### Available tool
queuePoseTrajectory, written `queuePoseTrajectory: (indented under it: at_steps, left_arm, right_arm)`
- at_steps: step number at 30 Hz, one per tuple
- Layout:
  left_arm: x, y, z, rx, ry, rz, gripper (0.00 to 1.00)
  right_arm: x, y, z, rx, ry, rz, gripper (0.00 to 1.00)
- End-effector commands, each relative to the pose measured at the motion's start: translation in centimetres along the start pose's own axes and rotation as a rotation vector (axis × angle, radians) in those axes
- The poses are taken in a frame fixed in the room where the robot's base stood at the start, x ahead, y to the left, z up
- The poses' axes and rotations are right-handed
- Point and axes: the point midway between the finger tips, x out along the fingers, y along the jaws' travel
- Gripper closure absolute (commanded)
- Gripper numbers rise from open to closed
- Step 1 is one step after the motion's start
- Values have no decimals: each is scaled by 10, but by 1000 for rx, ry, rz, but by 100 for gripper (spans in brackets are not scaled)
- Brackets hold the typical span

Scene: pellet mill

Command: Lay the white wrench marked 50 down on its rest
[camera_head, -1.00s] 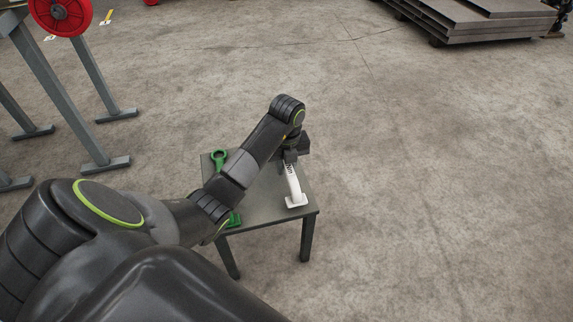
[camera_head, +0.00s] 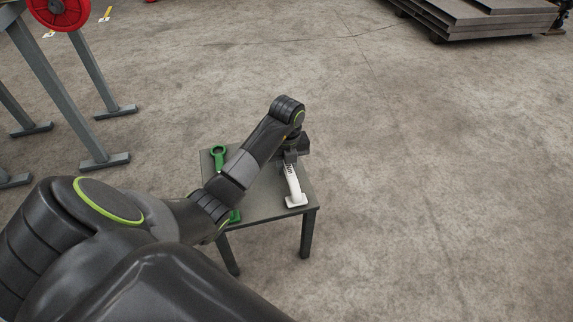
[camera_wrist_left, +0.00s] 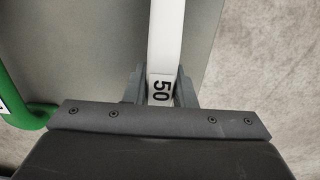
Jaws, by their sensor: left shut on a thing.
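The white wrench (camera_head: 293,188) is over the right part of a small grey table (camera_head: 262,207); its wider near end is close to the table's front right. My left gripper (camera_head: 291,162) is shut on its handle. In the left wrist view the gripper (camera_wrist_left: 162,88) has one finger on each side of the white handle (camera_wrist_left: 166,35), at the black number 50. I cannot tell whether the wrench touches the table. No separate rest can be made out. My right gripper is out of view.
A green wrench (camera_head: 218,153) lies on the table's left side, partly hidden by my left arm; its green shows in the left wrist view (camera_wrist_left: 22,108). Grey stands with a red wheel (camera_head: 60,12) are at upper left. Stacked plates (camera_head: 480,22) lie at upper right. The floor right is clear.

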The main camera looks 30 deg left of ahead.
Motion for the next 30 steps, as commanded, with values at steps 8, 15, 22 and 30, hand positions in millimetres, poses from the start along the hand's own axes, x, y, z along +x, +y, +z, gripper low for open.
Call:
queuePoseTrajectory:
  at_steps: [8, 15, 22, 30]
  left_arm:
    - [2, 0, 0, 0, -1, -1, 100]
    - [5, 0, 0, 1, -2, -1, 100]
    - [5, 0, 0, 0, -2, -1, 60]
    - [7, 1, 0, -1, 2, 2, 50]
  right_arm:
    - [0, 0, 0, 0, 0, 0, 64]
    - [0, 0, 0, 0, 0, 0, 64]
    - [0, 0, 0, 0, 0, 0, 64]
    - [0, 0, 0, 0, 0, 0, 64]
